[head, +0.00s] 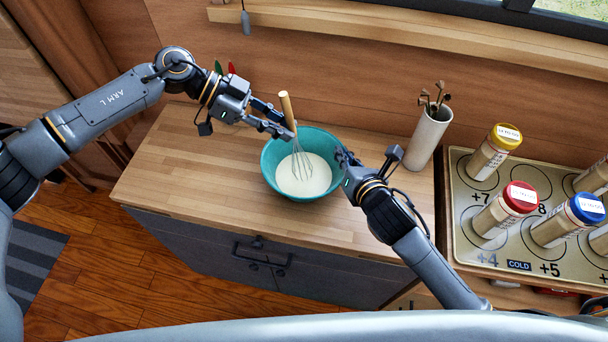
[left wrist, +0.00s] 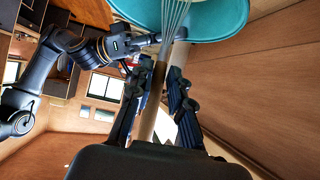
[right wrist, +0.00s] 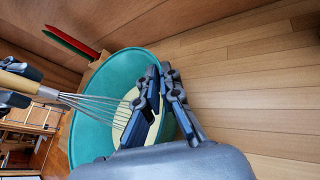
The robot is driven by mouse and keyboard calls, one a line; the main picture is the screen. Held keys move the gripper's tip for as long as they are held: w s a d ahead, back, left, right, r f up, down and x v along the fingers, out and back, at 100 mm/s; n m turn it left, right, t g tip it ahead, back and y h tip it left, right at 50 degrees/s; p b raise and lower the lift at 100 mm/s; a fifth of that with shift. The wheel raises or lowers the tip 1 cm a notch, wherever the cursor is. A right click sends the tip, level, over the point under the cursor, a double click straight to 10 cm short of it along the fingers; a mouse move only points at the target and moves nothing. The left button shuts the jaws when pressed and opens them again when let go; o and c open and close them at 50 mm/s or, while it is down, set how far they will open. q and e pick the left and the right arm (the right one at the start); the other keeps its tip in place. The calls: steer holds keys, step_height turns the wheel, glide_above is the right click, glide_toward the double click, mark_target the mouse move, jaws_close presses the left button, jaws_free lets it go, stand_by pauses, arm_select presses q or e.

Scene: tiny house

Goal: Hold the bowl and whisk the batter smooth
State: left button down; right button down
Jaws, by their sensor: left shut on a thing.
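The teal bowl (head: 271,160) sits on the wooden counter with pale, smooth-looking batter (head: 312,180) inside. The whisk has a wooden handle (head: 286,107) and wire loops that hang down into the bowl; whether their tips touch the batter's bottom is hidden. My left gripper (head: 290,132) is shut on the whisk handle (left wrist: 161,75), above the bowl's far left rim. My right gripper (head: 342,158) is at the bowl's right rim. In the right wrist view its fingers (right wrist: 158,72) close over the wall of the bowl (right wrist: 93,120), one on each side.
A white utensil holder (head: 428,135) stands right of the bowl at the back. Several capped jars (head: 494,152) stand on a marked tray (head: 465,215) further right. The counter's left and front (head: 190,180) are clear.

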stand_by(0.4)
arm_select(q)
step_height(320, 180, up, 12)
steer(key=shift+f, duration=0.2)
stand_by(1.0)
stand_by(0.5)
arm_select(e)
steer(key=c, duration=1.4)
jaws_free()
steer(key=shift+c, duration=0.2)
arm_select(q)
step_height(320, 180, up, 4)
steer(key=shift+f, duration=0.1)
arm_select(e)
steer(key=shift+s, duration=0.1)
